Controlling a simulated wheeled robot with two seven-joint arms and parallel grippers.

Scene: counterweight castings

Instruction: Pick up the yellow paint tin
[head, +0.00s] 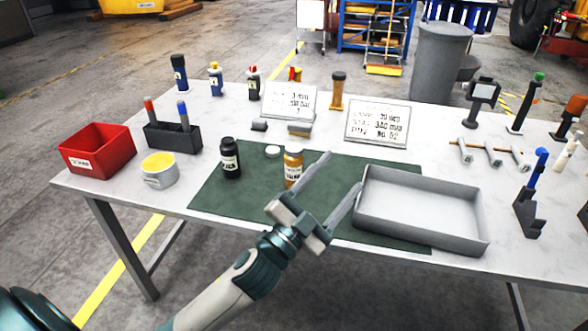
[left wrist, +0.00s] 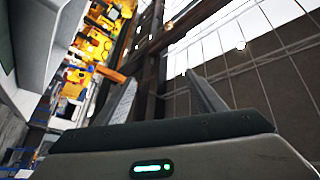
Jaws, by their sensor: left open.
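The yellow paint tin (head: 159,170) is a short pale tin with a yellow top. It stands upright near the left front edge of the table, in front of the black pen holder and right of the red bin. My left gripper (head: 343,171) is open and empty, over the right part of the green mat, well to the right of the tin. The left wrist view shows its two spread fingers (left wrist: 163,85) with nothing between them; the tin does not show there. My right gripper is not in view.
A red bin (head: 97,151) and a black pen holder (head: 172,137) flank the tin. A dark bottle (head: 230,160) and an amber bottle (head: 293,167) stand on the green mat (head: 210,195), between tin and gripper. A grey tray (head: 472,244) lies right of the gripper.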

